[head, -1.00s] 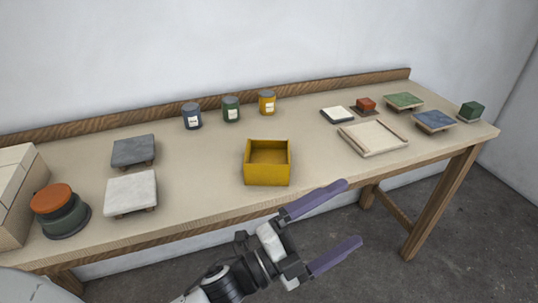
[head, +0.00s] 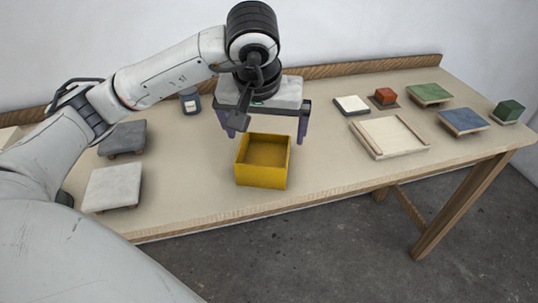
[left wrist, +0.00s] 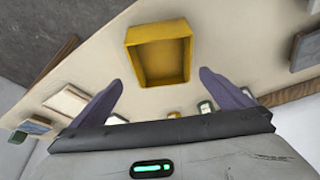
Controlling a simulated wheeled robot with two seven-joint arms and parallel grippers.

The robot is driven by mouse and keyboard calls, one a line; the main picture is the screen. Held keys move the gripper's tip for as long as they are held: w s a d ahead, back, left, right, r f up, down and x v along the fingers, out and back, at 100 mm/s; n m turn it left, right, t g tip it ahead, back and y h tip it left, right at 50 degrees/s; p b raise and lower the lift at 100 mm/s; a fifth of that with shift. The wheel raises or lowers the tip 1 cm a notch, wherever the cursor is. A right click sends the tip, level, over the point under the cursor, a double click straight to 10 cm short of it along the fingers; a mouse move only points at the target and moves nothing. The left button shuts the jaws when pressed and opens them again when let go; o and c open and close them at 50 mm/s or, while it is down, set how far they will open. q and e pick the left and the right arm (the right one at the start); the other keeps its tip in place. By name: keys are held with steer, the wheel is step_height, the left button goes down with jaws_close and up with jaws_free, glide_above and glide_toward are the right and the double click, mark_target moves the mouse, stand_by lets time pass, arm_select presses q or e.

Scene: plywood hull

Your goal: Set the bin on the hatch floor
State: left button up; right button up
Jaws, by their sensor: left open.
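The yellow open-topped bin (head: 262,176) stands upright and empty near the table's front edge; it also shows in the left wrist view (left wrist: 132,60). My left gripper (head: 266,128) is open above and just behind the bin, pointing down, its two purple fingers apart and empty. In the left wrist view my left gripper (left wrist: 160,82) has the bin beyond its fingertips, not between them. A pale tray with raised wooden side rails (head: 390,134) lies to the right; I cannot tell whether it is the hatch floor. My right gripper is out of view.
Grey (head: 124,138) and white (head: 112,187) raised slabs stand at the left. A dark blue can (head: 190,101) stands at the back; my arm hides others. Green (head: 430,93) and blue (head: 463,121) slabs and a green block (head: 508,110) are at the right. Table between bin and tray is clear.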

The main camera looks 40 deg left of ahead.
arm_select(q)
glide_toward(266, 159)
steer(key=p+x, duration=0.1)
steer(key=x, duration=0.4)
steer(key=shift+r, duration=0.1)
steer(key=c, duration=1)
